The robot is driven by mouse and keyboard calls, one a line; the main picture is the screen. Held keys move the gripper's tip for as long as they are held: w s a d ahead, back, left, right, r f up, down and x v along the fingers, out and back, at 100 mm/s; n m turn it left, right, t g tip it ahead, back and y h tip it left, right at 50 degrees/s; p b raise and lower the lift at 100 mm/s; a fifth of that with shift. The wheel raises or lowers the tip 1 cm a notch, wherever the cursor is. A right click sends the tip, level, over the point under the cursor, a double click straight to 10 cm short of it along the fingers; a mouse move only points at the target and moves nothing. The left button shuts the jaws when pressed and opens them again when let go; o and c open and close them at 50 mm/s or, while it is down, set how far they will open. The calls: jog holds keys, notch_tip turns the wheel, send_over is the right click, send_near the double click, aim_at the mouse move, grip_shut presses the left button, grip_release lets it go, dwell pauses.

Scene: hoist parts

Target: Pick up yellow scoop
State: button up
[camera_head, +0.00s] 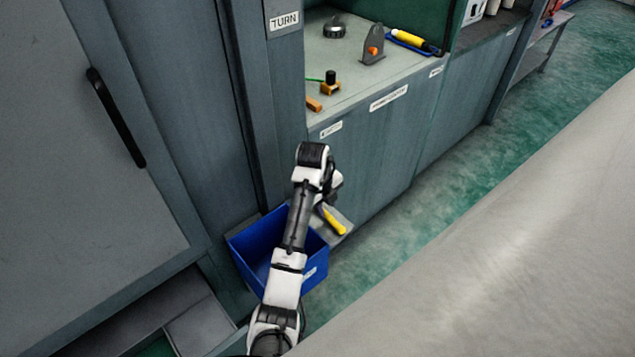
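My gripper (325,203) is at the end of my black and white arm, close above the upper end of the yellow piece. Its fingers are too small and hidden to tell whether they are open or touch the piece.
The open blue bin (254,241) stands under my arm. The counter above (350,82) holds a grey bracket (373,46), a metal ring (334,29), a small black and yellow part (329,84), an orange block (313,104) and a yellow-handled tool (409,39). Green floor (440,190) is clear at right.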

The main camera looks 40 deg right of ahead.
jog(key=f, duration=0.3)
jog(key=f+p, duration=0.1)
jog(key=f, duration=0.1)
jog(key=shift+s+d, duration=0.3)
jog(key=shift+d, duration=0.05)
grip_shut()
jog(key=shift+r, duration=0.1)
notch_tip(320, 180, up, 20)
jog(key=p, duration=0.4)
